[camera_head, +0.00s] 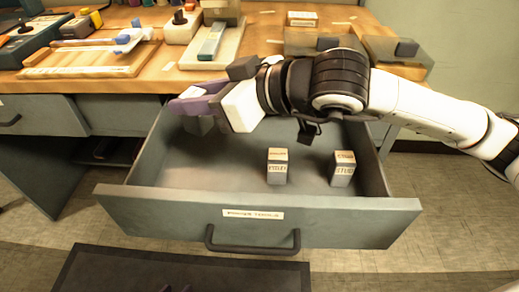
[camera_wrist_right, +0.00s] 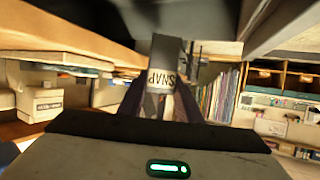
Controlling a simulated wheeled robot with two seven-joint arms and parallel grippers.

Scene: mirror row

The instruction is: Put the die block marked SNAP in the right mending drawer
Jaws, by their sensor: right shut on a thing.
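The grey die block marked SNAP (camera_wrist_right: 161,75) is between the purple fingers of my right gripper in the right wrist view, its lettering upside down there. In the head view my right gripper (camera_head: 192,104) is shut on it at the back left of the open drawer (camera_head: 330,212). The block's lower part (camera_head: 199,126) shows under the fingers; I cannot tell whether it touches the drawer floor. The drawer's front label is too small to read surely.
Two labelled grey blocks (camera_head: 277,166) (camera_head: 343,168) stand upright inside the drawer, at its middle and right. A shut drawer (camera_head: 45,117) is at the left. The wooden bench top (camera_head: 160,65) behind holds trays and tools.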

